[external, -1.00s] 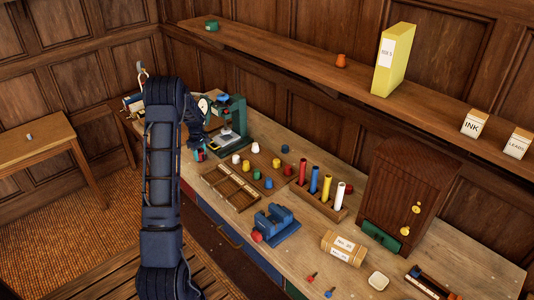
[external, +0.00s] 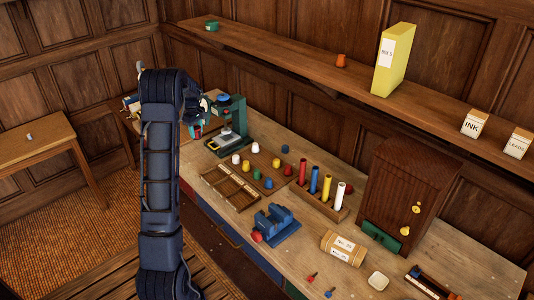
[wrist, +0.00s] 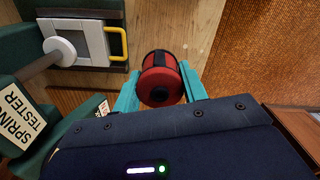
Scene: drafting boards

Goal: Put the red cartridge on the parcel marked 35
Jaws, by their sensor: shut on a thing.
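The red cartridge (wrist: 161,80), a red cylinder with dark bands, is between the teal fingers of my gripper (wrist: 160,92) in the wrist view. My gripper is shut on it. In the external view my gripper (external: 196,131) is at the far left end of the bench, beside the green tester, mostly hidden by my arm. Tan parcels (external: 328,238) with white labels lie at the front right of the bench, well away from my gripper. The label numbers are too small to read surely.
The green spring tester (external: 233,125) stands right beside my gripper. Toward the parcels are a wooden tray (external: 230,188), coloured pegs, a blue vise (external: 277,222) and a rack of tall tubes (external: 318,200). A shelf (external: 290,60) runs above the bench.

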